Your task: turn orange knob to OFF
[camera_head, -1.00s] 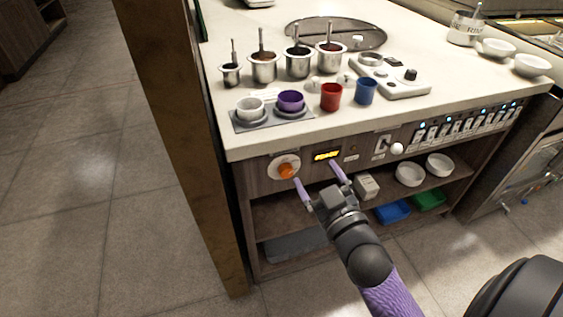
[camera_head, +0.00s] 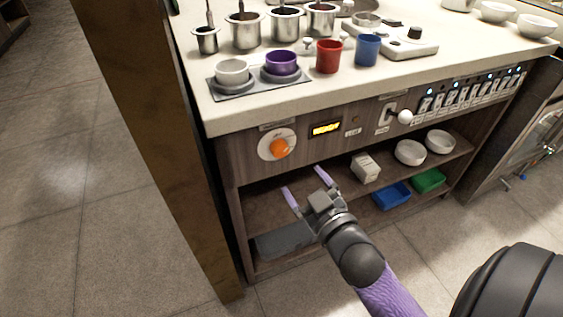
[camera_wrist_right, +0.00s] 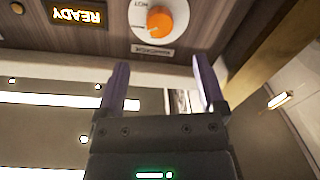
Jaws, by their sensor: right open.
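The orange knob (camera_head: 280,148) sits on a round white dial plate (camera_head: 263,147) on the counter's wooden front panel. It also shows at the top of the right wrist view (camera_wrist_right: 160,19), where the picture is upside down. The dial's markings are too small to read fully, so I cannot tell the knob's setting. My right gripper (camera_head: 303,182) is open and empty, with its purple fingers below the knob and apart from it. In the wrist view its two fingertips (camera_wrist_right: 160,62) point toward the panel below the dial. My left gripper is not in view.
A lit display (camera_head: 326,129) reading READY is right of the dial. A white ball-ended lever (camera_head: 405,117) and a switch row (camera_head: 470,95) are farther right. Below, an open shelf holds a beige box (camera_head: 365,168), bowls and trays. Cups stand on the counter above.

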